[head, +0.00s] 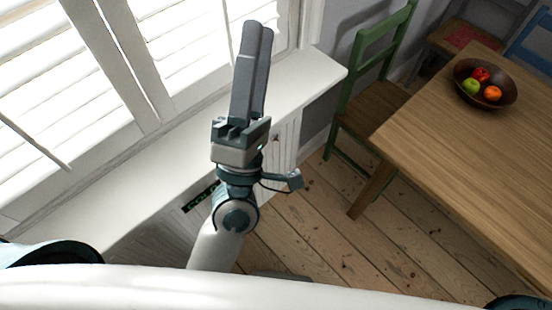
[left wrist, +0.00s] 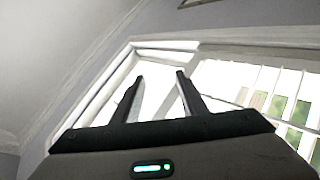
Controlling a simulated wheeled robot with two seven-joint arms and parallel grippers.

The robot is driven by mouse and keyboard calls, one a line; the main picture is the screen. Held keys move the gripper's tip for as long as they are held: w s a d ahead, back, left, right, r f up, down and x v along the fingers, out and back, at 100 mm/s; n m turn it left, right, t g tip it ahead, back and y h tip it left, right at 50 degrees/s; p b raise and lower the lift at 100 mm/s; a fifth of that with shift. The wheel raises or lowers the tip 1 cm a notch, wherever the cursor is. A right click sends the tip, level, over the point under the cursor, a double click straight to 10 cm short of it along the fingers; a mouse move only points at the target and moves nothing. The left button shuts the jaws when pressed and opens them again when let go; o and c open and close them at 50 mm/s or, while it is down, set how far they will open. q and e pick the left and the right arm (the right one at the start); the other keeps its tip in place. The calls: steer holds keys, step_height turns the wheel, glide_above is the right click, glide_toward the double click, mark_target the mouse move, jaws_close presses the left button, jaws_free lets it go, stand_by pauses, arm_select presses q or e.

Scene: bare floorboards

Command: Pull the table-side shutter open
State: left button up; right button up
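The table-side shutter (head: 180,45) is a white louvred panel at the top of the head view, on the right half of the window. It appears to lie in line with the window frame. My left gripper (head: 259,27) points up in front of its right part and hides some of its slats. In the left wrist view the two dark fingers (left wrist: 159,76) stand apart with nothing held between them. White louvres (left wrist: 260,90) show to their right there, with green and brick outside. I cannot tell whether a finger touches the shutter. My right gripper is not in view.
A white window sill (head: 300,85) runs below the shutters, under my left arm. The other shutter (head: 50,80) is at the left. A green chair (head: 370,110) and a wooden table (head: 460,130) with a fruit bowl (head: 508,92) stand right. Bare floorboards (head: 310,225) lie between.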

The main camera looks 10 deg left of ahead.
arm_select(q)
steer(key=w+d+f+m+g+h, duration=0.1)
steer(key=d+f+m+g+h, duration=0.25)
steer(key=f+m, duration=0.35)
steer(key=w+d+f+m+g+h, duration=0.2)
steer(key=f+m+g+h, duration=0.25)
steer(key=f+m, duration=0.2)
steer(key=s+a+f+m+g+y, duration=0.1)
steer(key=f+g+y, duration=0.1)
steer(key=f, duration=0.7)
steer(key=a+f+m+g+y, duration=0.1)
steer(key=a+f+m+g, duration=0.1)
steer(key=f+g, duration=0.3)
steer(key=shift+s+f+y, duration=0.4)
steer(key=shift+f, duration=1.8)
